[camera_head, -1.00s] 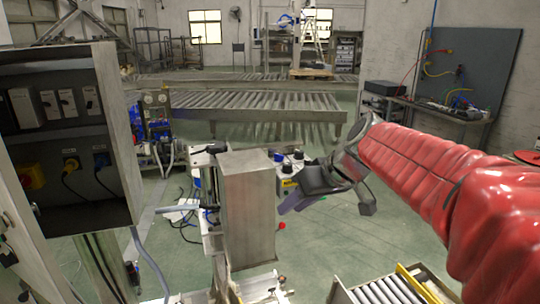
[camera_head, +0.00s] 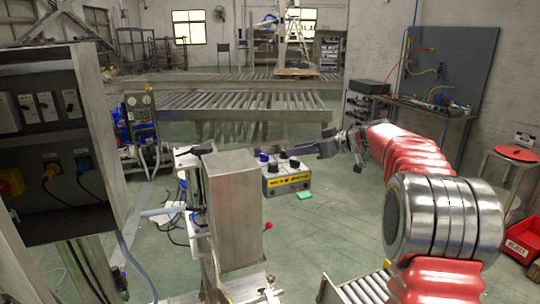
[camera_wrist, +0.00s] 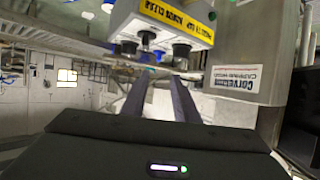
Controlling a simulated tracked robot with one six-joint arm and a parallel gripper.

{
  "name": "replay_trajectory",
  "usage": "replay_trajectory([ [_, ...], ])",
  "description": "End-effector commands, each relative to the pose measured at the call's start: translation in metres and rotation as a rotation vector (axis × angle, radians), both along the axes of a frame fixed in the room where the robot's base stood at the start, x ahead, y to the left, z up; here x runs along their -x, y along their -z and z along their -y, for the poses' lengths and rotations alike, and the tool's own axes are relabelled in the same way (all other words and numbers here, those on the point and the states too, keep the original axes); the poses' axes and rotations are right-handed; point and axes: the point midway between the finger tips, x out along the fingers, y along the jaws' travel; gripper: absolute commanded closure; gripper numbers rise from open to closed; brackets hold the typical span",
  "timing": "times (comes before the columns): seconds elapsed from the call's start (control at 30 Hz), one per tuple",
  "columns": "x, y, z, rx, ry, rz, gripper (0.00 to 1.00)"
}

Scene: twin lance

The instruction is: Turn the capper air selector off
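A light grey control box (camera_head: 287,183) with a yellow warning label stands beside the steel column, with several dark knobs on top. I cannot read which knob is the capper air selector. The wrist view shows the box (camera_wrist: 122,20) upside down, with dark knobs (camera_wrist: 181,52) facing my gripper. My gripper (camera_head: 322,147) is just right of the box in the head view. In the wrist view its two dark fingers (camera_wrist: 161,82) are apart with nothing between them, pointing toward the knobs. Exact contact or distance cannot be told.
The steel column (camera_head: 233,205) stands left of the box; in the wrist view it bears a "capper head" label (camera_wrist: 237,83). A red ball-ended knob (camera_head: 268,226) sticks out low on it. An open electrical cabinet (camera_head: 105,130) is at left. Roller conveyors (camera_head: 240,103) lie behind.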

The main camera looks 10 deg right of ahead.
Motion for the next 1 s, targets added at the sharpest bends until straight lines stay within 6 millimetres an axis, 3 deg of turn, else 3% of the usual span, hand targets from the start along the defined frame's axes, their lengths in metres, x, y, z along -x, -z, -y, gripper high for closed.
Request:
replay_trajectory([
  [0.57, -0.009, 0.003, -0.002, -0.001, -0.002, 0.011, 0.73],
  [1.0, -0.051, 0.027, -0.039, 0.0, -0.002, 0.012, 0.73],
])
